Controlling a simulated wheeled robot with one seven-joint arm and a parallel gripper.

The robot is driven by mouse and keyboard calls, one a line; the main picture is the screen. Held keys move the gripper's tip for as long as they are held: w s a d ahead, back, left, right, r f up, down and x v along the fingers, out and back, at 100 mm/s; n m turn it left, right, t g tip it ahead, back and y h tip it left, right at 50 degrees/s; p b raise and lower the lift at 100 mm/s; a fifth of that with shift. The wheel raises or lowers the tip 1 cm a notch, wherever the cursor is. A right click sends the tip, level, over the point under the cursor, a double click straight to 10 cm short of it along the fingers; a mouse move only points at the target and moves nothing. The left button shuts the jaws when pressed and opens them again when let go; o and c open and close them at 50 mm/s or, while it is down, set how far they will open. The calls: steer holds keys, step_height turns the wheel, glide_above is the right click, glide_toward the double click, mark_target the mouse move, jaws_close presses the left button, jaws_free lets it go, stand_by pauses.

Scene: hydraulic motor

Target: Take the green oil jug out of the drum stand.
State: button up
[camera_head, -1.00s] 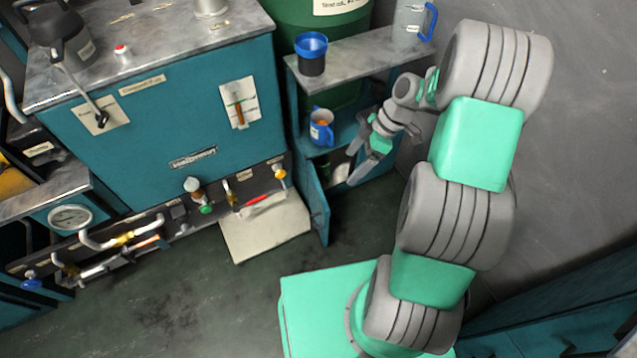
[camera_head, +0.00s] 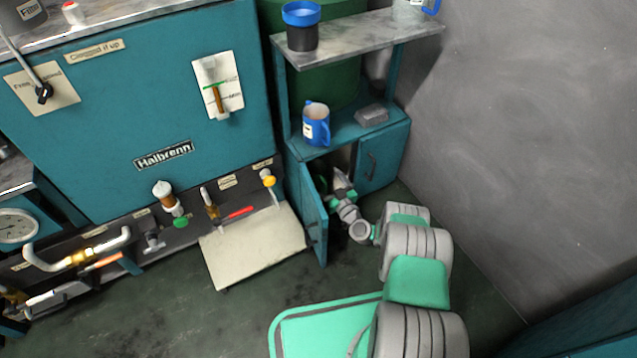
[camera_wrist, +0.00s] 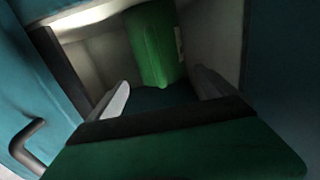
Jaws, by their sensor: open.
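The green oil jug (camera_wrist: 155,45) stands inside the lower cabinet of the drum stand, near its back wall, in the wrist view. A pale label edge shows on its right side. The teal drum stand (camera_head: 395,150) has its left lower door (camera_head: 312,215) swung open. My gripper (camera_wrist: 162,92) is open and empty, its two fingers apart with the jug beyond and between them. In the head view my gripper (camera_head: 340,182) reaches into the cabinet opening, where the jug cannot be made out.
The right cabinet door (camera_head: 383,155) is closed. A blue-handled mug (camera_head: 315,125) and a grey block (camera_head: 371,115) sit on the middle shelf. A blue-rimmed dark cup (camera_head: 302,30) stands on top. A pale plate (camera_head: 250,248) lies left of the open door.

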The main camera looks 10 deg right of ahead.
steer(key=b+x, duration=0.1)
steer(key=x, duration=0.1)
steer(key=b+x, duration=0.1)
steer(key=x, duration=0.1)
steer(key=shift+w+a+f, duration=0.2)
steer(key=shift+a, duration=0.15)
steer(key=shift+w+a+r, duration=0.1)
steer(key=shift+w+r, duration=0.05)
steer(key=shift+w, duration=0.25)
steer(key=shift+c, duration=0.4)
jaws_close()
